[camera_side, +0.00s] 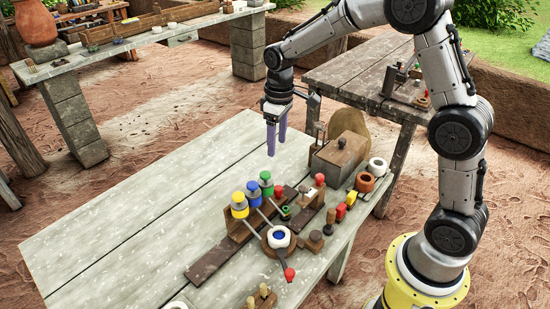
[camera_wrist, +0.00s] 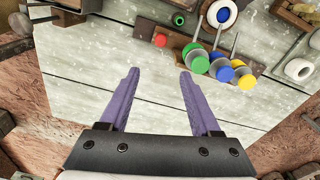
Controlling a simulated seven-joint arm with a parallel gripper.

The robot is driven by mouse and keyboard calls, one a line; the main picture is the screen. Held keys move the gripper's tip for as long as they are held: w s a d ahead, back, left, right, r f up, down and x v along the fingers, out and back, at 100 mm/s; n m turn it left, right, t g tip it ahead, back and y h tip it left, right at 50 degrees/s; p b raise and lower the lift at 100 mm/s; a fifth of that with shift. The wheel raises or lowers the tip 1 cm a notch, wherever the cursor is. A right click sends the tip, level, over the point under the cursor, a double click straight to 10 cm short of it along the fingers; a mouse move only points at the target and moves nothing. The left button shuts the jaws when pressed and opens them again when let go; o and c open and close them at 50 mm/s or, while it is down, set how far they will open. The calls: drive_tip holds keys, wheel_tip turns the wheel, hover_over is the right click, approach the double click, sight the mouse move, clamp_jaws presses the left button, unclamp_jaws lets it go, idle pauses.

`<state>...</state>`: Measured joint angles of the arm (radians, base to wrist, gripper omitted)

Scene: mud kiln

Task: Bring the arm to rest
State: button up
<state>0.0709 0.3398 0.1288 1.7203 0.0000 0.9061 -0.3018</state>
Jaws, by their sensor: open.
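My gripper (camera_side: 276,136) hangs above the wooden table (camera_side: 130,215), pointing down, with its purple fingers apart and nothing between them. In the wrist view my gripper (camera_wrist: 158,85) is open over bare, pale table boards (camera_wrist: 85,55). The fingers are behind the row of coloured jars and apart from them. My arm reaches in from the right side of the side view.
The table's left part is clear.

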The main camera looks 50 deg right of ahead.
drive_tip(key=s+a+r+t, duration=0.2)
drive_tip(key=s+r+t, duration=0.2)
drive_tip(key=s+r, duration=1)
drive_tip(key=s+a+f+m+t, duration=0.1)
drive_tip(key=s+f+m, duration=0.1)
drive_tip(key=s, duration=1.1)
drive_tip(key=shift+f+m, duration=0.3)
drive_tip(key=shift+f, duration=0.15)
